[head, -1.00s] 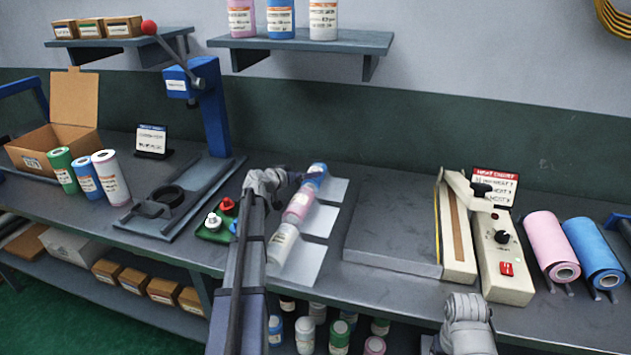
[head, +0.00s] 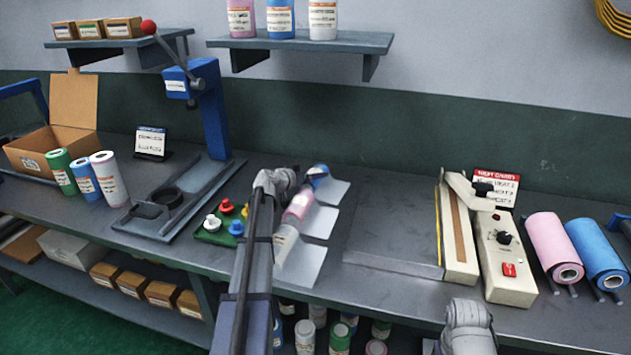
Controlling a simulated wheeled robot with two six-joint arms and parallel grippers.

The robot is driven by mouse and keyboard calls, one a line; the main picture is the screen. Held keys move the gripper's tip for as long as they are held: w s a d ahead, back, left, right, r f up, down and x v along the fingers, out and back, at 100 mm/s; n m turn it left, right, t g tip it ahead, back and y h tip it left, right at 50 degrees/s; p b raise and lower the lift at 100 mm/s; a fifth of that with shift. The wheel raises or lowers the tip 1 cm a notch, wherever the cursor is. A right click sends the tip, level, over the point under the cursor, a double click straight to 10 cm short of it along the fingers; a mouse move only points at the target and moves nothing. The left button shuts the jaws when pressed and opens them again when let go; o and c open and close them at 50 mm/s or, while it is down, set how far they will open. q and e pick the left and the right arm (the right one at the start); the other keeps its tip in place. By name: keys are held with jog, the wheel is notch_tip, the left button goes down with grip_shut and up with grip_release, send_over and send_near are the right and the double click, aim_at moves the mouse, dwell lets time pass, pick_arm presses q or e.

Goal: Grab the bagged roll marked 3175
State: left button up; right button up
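Three bagged rolls lie in a row on clear sheets at the middle of the bench: a blue one (head: 318,174) at the back, a pink one (head: 298,206) in the middle and a white one (head: 285,240) in front. Their labels are too small to read, so I cannot tell which is marked 3175. My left gripper (head: 297,181) is over the left side of the row, close to the blue roll. Its fingers are unclear, and I cannot tell whether it touches the roll. My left arm partly covers the white roll. My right wrist shows at the bottom right, its fingers not visible.
A sealer (head: 505,262) and a flat plate (head: 392,240) are to the right, with pink (head: 548,243) and blue (head: 592,250) film rolls beyond. A green button box (head: 212,236) and a blue lever press (head: 212,115) stand left. An open carton (head: 50,150) is far left.

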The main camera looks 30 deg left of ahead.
pick_arm(q)
jog(key=c, duration=0.6)
jog(key=shift+o, duration=0.2)
jog(key=shift+a+r, duration=0.15)
jog(key=shift+a, duration=0.05)
jog(key=s+a+r+p, duration=0.1)
jog(key=a+r+p, duration=0.1)
jog(key=a, duration=0.1)
jog(key=s+a+r+p, duration=0.2)
jog(key=a+p, duration=0.1)
jog(key=a, duration=0.1)
jog(key=s+a+r+p, duration=0.1)
jog(key=a+r+p, duration=0.1)
jog(key=a, duration=0.1)
jog(key=shift+s+a+r, duration=0.25)
jog(key=shift+a+r, duration=0.15)
grip_shut()
jog(key=shift+s+a+r+p, duration=0.2)
jog(key=shift+s+a+p, duration=0.1)
jog(key=shift+a, duration=0.15)
jog(key=shift+s+a+r+p, duration=0.15)
jog(key=shift+a+r+p, duration=0.1)
jog(key=shift+a, duration=0.2)
jog(key=shift+d, duration=0.1)
